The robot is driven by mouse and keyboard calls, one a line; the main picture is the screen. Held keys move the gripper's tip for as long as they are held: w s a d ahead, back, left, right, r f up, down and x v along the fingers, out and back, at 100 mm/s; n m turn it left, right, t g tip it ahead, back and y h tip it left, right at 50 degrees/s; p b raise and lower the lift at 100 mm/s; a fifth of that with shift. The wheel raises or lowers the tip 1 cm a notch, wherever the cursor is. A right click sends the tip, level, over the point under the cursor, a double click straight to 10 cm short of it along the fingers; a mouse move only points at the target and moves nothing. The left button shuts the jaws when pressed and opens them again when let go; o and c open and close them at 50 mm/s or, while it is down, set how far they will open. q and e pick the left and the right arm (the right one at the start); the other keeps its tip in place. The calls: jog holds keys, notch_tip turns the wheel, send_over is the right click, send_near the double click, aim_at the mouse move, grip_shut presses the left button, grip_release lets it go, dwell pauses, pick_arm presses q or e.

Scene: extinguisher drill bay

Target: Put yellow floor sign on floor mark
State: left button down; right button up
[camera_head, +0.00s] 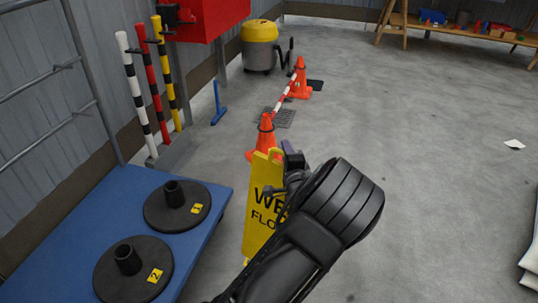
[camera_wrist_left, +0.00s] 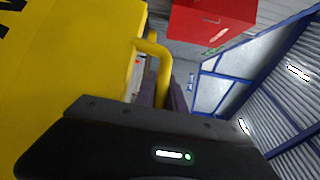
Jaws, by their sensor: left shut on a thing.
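The yellow floor sign (camera_head: 258,212), with dark lettering on its face, stands out in the head view beside the blue platform. My left gripper (camera_head: 287,165) is at the sign's top edge and is shut on it. In the left wrist view, the sign's yellow panel (camera_wrist_left: 65,75) fills the left side, and its yellow handle loop runs down between the dark fingers of my left gripper (camera_wrist_left: 160,92). My left arm covers the sign's lower right part, and I cannot tell whether its foot touches the floor. I make out no floor mark. My right gripper is out of view.
A blue platform (camera_head: 100,205) with two black weighted bases stands at the left. An orange cone (camera_head: 265,135) is just behind the sign, and another cone (camera_head: 300,80) with a striped bar is farther back. Open grey floor (camera_head: 420,130) lies to the right.

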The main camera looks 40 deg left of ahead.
pick_arm(q)
jog(key=s+d+m+t+h, duration=0.1)
jog(key=d+m+h, duration=0.3)
jog(key=d, duration=0.7)
jog(key=s+d+m+t+h, duration=0.2)
jog(key=d+m+t+h, duration=0.2)
jog(key=d+h, duration=0.4)
jog(key=d+m, duration=0.1)
jog(key=d, duration=0.2)
jog(key=shift+d+f, duration=0.3)
jog(key=shift+f, duration=0.05)
jog(key=shift+a, duration=0.1)
